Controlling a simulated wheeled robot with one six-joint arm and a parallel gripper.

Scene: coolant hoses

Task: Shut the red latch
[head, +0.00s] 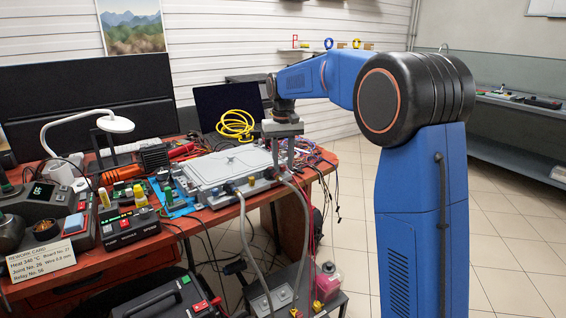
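My gripper (283,158) points down over the right end of a flat grey unit (222,166) on the bench. Its two fingers are apart with a gap between them, and I see nothing held. The fingertips are close to the unit's front right corner, where a grey hose (304,222) leaves; I cannot tell whether they touch anything. A second grey hose (242,225) leaves the unit's front further left. The red latch is too small or hidden to make out for certain, and so is whether it is open or shut.
The red-brown bench (215,212) is crowded at left with control boxes and a white lamp (115,124). A yellow cable coil (236,124) lies behind the unit. Loose wires (318,158) lie at right. A low grey box (272,298) stands below, beside a pink container (328,283).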

